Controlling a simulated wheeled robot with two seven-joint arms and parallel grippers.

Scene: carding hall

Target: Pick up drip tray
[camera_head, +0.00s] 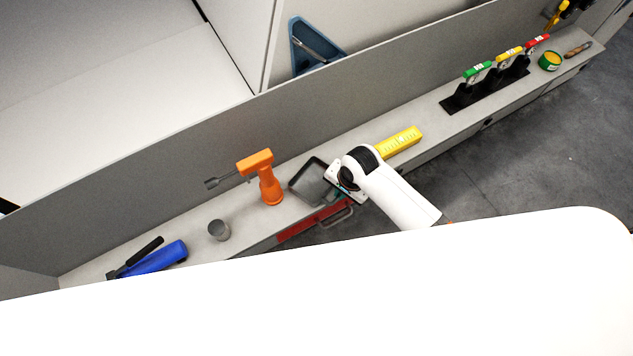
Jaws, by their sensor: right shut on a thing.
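The drip tray is a dark grey, shallow square pan (309,180) near the middle of the grey ledge in the head view. My right gripper (338,186) is at the tray's right side and shut on it. The white wrist hides the fingers and part of the tray's right edge. I cannot tell whether the tray touches the ledge. My left gripper is not in view.
On the ledge (90,268), an orange drill-like tool (268,185), a grey cup (219,230) and a blue tool (158,257) lie left. A yellow block (400,142) and coloured-handled levers (478,70) are right. A red item (300,229) is below.

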